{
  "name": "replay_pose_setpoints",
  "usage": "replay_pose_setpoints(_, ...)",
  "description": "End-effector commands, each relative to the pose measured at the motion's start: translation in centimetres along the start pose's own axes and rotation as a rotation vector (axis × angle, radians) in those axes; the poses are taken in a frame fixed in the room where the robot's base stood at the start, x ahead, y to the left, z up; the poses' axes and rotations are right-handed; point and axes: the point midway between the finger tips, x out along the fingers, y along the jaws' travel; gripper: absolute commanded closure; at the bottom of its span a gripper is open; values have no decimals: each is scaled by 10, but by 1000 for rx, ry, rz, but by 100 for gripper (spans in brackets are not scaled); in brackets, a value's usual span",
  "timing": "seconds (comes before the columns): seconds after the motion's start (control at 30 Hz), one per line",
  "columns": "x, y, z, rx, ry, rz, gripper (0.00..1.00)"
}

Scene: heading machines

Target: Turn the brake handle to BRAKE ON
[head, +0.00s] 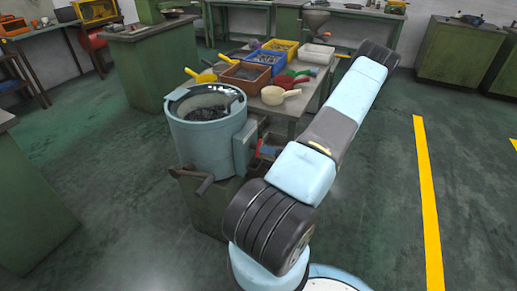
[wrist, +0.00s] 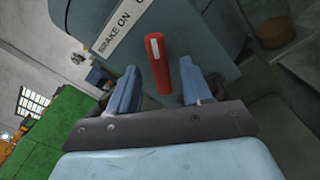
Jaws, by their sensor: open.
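The red brake handle (wrist: 158,65) is a short bar with a pale mark on its top part, in the middle of the wrist view. It stands out from the grey-blue machine housing (wrist: 200,20). A white label plate (wrist: 122,30) reading BRAKE ON lies to its upper left; further lettering is cut off by the frame. My gripper (wrist: 160,80) is open, with one blue finger on each side of the handle. I cannot tell whether either finger touches it. In the head view the light blue drum machine (head: 208,140) stands left of my arm, which hides most of my gripper.
Green cabinets (head: 155,55) stand further back. The floor right of my arm is clear, with a yellow line (head: 428,200).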

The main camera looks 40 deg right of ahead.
Motion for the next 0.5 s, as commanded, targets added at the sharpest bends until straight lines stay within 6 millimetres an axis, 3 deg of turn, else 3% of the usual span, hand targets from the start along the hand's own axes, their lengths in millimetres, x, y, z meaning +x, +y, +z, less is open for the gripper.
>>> replay_pose_setpoints(0.2, 29, 0, 0, 0, 0, 1, 51)
replay_pose_setpoints(0.5, 41, 0, 0, 0, 0, 1, 51)
